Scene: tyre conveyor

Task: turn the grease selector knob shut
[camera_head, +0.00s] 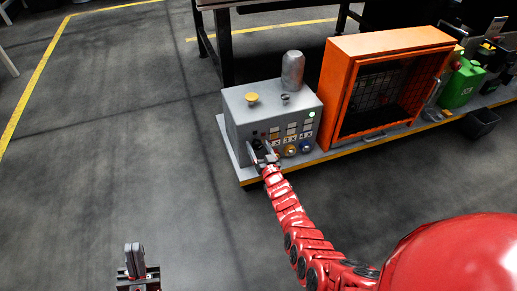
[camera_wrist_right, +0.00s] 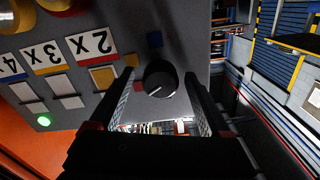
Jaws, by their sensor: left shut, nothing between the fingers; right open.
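The grease selector knob (camera_wrist_right: 160,77) is round and black with a white pointer line, on the front of a grey control box (camera_head: 240,128). In the right wrist view it sits between the two fingers of my right gripper (camera_wrist_right: 159,84), which is open; a gap shows on each side of it. In the head view my right gripper (camera_head: 263,156) is at the lower left of the box's front and largely hides the knob. My left gripper (camera_head: 135,262) is shut and empty, low over the floor at the bottom left, far from the box.
The box carries number labels (camera_wrist_right: 90,42), coloured buttons, a green light (camera_head: 311,114), a yellow knob (camera_head: 252,98) and a grey cylinder (camera_head: 292,70) on top. An orange cabinet (camera_head: 385,44) and a green canister (camera_head: 462,86) stand to its right. The floor at left is clear.

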